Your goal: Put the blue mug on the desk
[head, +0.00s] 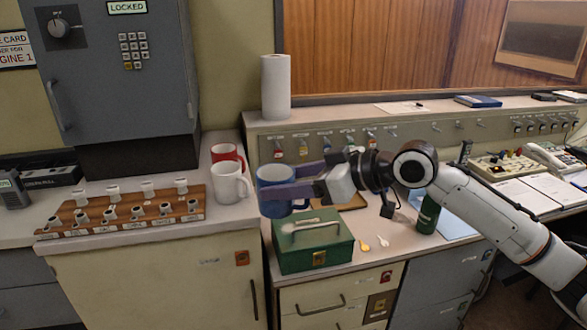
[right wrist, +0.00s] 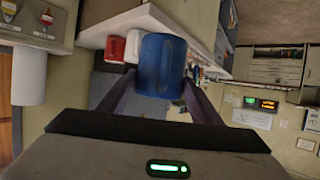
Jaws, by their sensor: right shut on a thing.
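The blue mug (head: 272,174) is upright between the fingers of my right gripper (head: 283,183), which is shut on it. It appears held in the air, just right of the white mug and behind the green box. In the right wrist view the blue mug (right wrist: 161,62) sits between the two dark fingers (right wrist: 158,88). The desk (head: 395,238) is the lower worktop to the right of the cream cabinet. My left gripper is not in view.
A white mug (head: 229,184) and a red mug (head: 226,153) stand on the cabinet top, near a wooden key rack (head: 125,212). A green metal box (head: 313,242), a green bottle (head: 428,214) and small tags occupy the desk. A paper roll (head: 276,88) stands on the ledge.

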